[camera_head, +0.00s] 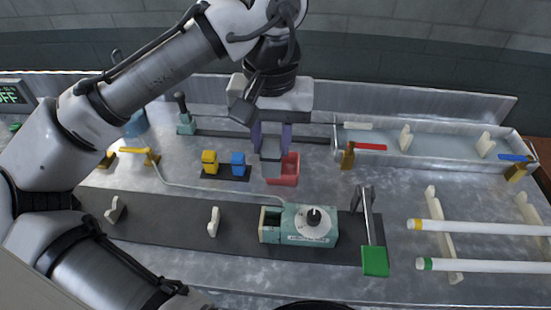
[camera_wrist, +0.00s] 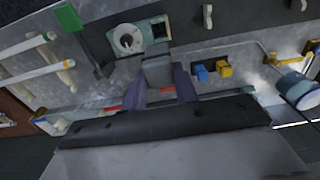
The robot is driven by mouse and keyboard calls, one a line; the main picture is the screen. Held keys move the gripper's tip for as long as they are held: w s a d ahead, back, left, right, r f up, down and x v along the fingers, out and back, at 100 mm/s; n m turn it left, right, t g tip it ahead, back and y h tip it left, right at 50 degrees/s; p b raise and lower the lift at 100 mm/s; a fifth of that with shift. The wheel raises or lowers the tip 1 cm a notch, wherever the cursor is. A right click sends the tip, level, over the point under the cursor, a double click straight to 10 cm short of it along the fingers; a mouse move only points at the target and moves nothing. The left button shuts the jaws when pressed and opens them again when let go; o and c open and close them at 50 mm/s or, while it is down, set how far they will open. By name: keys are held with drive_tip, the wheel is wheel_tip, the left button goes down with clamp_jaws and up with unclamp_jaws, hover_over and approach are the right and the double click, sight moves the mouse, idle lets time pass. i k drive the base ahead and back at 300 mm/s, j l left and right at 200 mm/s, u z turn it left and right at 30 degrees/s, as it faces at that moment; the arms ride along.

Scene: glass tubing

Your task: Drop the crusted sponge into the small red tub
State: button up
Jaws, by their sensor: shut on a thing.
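My gripper (camera_head: 271,145) hangs above the bench near its middle, with its two purple fingers shut on a grey block, the crusted sponge (camera_head: 270,155). In the wrist view the sponge (camera_wrist: 157,71) sits between the fingertips (camera_wrist: 160,84). The small red tub (camera_head: 288,171) stands just to the right of and in front of the sponge in the head view, partly overlapped by it. In the wrist view only a bit of red (camera_wrist: 168,89) shows between the fingers; most of the tub is hidden.
A yellow block (camera_head: 209,160) and a blue block (camera_head: 238,164) stand on a dark strip left of the tub. A teal box with a dial (camera_head: 311,226) is in front. A green-ended lever (camera_head: 375,258) and white tubes (camera_head: 480,227) lie right. A metal trough (camera_head: 425,151) is behind right.

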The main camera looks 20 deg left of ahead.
sight(283, 168)
drive_tip(key=i+l+u, duration=0.1)
drive_tip(key=l, duration=0.2)
drive_tip(key=i+l+u, duration=0.1)
drive_tip(key=l, duration=0.25)
drive_tip(key=i+l+u, duration=0.1)
drive_tip(key=l, duration=0.25)
drive_tip(key=i+l+u, duration=0.15)
drive_tip(key=l, duration=0.2)
